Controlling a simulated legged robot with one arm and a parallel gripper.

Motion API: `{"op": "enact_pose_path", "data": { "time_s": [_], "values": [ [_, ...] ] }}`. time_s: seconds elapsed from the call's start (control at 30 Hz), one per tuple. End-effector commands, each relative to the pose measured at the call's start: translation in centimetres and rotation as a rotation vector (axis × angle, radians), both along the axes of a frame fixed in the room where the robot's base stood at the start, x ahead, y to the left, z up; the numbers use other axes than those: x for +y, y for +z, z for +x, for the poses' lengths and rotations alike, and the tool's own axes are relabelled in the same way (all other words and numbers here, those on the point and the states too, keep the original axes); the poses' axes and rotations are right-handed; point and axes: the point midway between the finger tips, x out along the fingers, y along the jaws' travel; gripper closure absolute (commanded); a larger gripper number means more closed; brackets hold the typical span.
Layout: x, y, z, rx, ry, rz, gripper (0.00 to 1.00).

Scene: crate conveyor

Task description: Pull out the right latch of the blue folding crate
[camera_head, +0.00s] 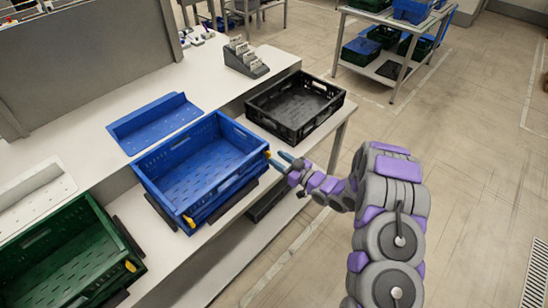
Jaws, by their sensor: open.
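The blue folding crate (152,177) stands open and empty on the white bench. One yellow latch (188,221) shows at its near corner. The right latch (267,154) is a small yellow spot at the crate's right corner, partly hidden by my gripper. My gripper (276,163) is open, with its fingertips at or very close to the right latch. I cannot tell whether they touch it. My arm reaches in from the right.
A black crate (252,112) stands just behind and right of the blue one. A green crate (100,212) is at the lower left. A blue panel (150,122) lies behind the blue crate. The floor (480,170) at right is clear.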

Motion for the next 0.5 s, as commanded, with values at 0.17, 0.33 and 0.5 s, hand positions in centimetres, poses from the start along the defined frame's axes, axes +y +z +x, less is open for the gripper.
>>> {"op": "enact_pose_path", "data": {
  "time_s": [0.17,0.33,0.5],
  "values": [
    [1.7,0.0,1.1,-0.002,0.003,-0.002,0.6],
    [2.2,0.0,1.6,-0.003,0.002,-0.001,0.6],
    [2.2,0.1,1.7,-0.003,0.001,-0.001,0.6]
  ]
}}
